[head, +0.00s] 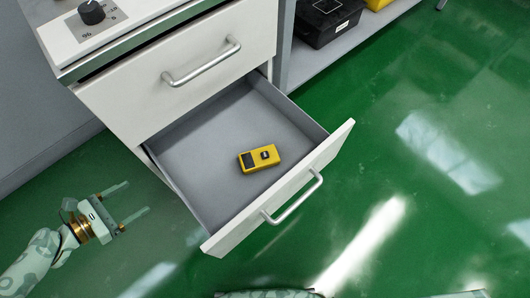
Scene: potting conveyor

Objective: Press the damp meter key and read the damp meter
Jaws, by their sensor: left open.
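The damp meter (249,163) is a small yellow box with a dark display at its left end and a dark key (265,155) toward its right end. It lies on the floor of the open grey drawer (190,148). I cannot make out any reading on the display. My left gripper (137,201) is open and empty, outside the drawer to its left, apart from the drawer and the meter. My right gripper is not in view.
The open drawer's front has a bar handle (292,199). A shut drawer (180,80) sits above it, under a top with a black knob (91,12). A black case (326,18) stands on a shelf at the top. The green floor to the right is clear.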

